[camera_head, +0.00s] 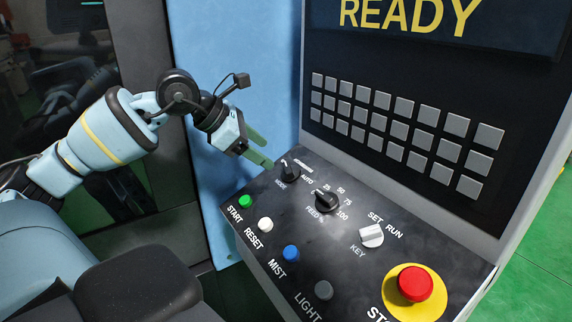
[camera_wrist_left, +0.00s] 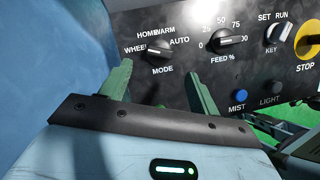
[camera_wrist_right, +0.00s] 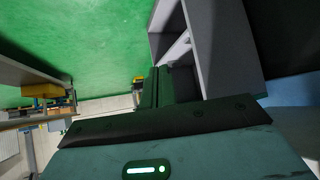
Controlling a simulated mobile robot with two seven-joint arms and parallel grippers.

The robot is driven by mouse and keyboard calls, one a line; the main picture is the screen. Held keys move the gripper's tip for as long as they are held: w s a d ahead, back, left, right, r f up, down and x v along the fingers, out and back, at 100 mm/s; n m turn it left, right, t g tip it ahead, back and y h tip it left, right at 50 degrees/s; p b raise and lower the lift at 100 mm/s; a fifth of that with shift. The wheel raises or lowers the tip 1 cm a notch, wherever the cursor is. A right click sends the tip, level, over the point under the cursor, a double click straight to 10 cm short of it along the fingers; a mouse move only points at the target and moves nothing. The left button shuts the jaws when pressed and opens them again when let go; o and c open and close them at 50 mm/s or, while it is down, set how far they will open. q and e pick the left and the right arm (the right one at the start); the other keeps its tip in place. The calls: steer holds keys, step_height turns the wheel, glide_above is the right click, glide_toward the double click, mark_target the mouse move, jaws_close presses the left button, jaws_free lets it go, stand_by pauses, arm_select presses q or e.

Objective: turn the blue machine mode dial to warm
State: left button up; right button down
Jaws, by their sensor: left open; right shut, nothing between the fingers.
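The mode dial (camera_head: 288,171) is a black knob at the far left of the slanted black control panel (camera_head: 352,273). My left gripper (camera_head: 267,152) is open, just above and left of the dial. In the left wrist view its fingertips (camera_wrist_left: 160,68) stand apart on either side of the dial's lower edge; contact cannot be told. My right gripper (camera_wrist_right: 159,74) is shut and empty, away from the panel.
The feed dial (camera_head: 327,199) and key switch (camera_head: 371,235) sit right of the mode dial. Green start (camera_head: 246,201), white reset (camera_head: 265,224) and blue mist (camera_head: 291,253) buttons line the near edge. A red stop button (camera_head: 415,282) is nearest. Grey keys and a READY screen (camera_head: 440,22) rise behind.

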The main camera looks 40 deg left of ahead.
mark_target(286, 167)
arm_select(q)
steer(key=b+x, duration=0.2)
steer(key=x, duration=0.1)
steer(key=b+x, duration=0.2)
steer(key=x, duration=0.1)
steer(key=shift+a+f, duration=0.2)
steer(key=shift+f, duration=0.15)
steer(key=shift+w+d+f+b, duration=0.2)
steer(key=shift+w+d+b, duration=0.05)
steer(key=shift+w+b, duration=0.15)
steer(key=shift+w+d, duration=0.15)
steer(key=shift+w, duration=0.05)
arm_select(e)
steer(key=s+f+g, duration=0.1)
steer(key=s+f, duration=0.3)
steer(key=f, duration=0.2)
steer(key=shift+s+a+f+g, duration=0.25)
steer(key=shift+a+f+g, duration=0.05)
steer(key=shift+a+f, duration=0.05)
arm_select(q)
steer(key=shift+c, duration=0.4)
